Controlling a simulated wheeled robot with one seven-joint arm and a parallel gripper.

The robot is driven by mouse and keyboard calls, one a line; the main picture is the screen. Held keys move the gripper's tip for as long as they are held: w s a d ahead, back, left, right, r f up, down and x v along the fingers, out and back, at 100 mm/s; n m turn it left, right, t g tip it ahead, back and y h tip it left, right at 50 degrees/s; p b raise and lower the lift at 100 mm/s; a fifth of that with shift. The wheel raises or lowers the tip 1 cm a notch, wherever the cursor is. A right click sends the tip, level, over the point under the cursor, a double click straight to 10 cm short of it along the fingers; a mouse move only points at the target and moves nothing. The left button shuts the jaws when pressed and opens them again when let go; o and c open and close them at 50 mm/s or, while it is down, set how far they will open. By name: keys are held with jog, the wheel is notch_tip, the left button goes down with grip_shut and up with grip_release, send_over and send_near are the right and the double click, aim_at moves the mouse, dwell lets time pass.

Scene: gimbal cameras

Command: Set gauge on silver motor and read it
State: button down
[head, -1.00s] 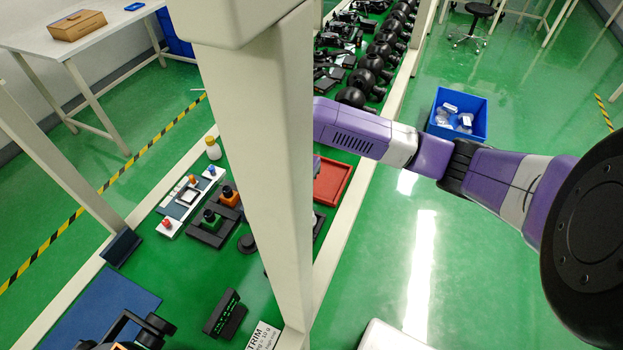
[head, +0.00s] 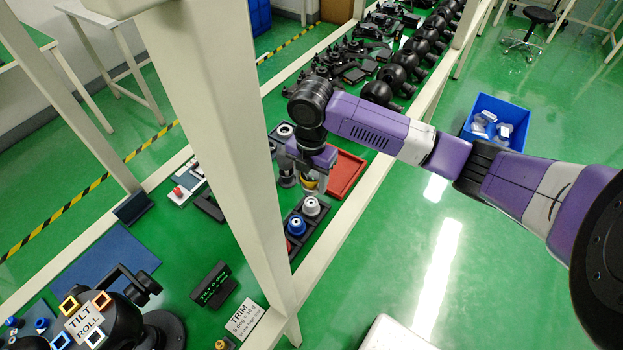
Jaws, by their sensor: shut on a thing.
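My gripper (head: 305,184) points down at the bench behind the white post. It is shut on a small yellow-and-dark piece (head: 310,183), partly hidden by the fingers; I cannot tell whether this is the gauge. Just below and in front of it, a black tray (head: 315,228) holds a silver-white motor-like piece (head: 311,206), a blue one (head: 297,225) and a red one (head: 287,246) partly behind the post. The held piece is close to the silver one; contact cannot be told. A small black display (head: 212,285) shows green text too small to read surely.
The white post (head: 215,130) blocks the middle of the bench. A red tray (head: 345,173) lies right of my gripper. A black gimbal (head: 130,318) with a TILT ROLL label stands front left, near a TRIM card (head: 244,319). Several black cameras and gimbals (head: 400,65) line the back.

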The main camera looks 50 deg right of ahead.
jog(key=b, duration=0.4)
send_over(311, 203)
jog(key=shift+f, duration=2.75)
jog(key=shift+f+b, duration=0.55)
jog(key=shift+f, duration=0.65)
jog(key=c, duration=0.6)
grip_release()
jog(key=shift+o, duration=0.2)
jog(key=shift+r+b, duration=0.4)
jog(key=shift+r, duration=3.5)
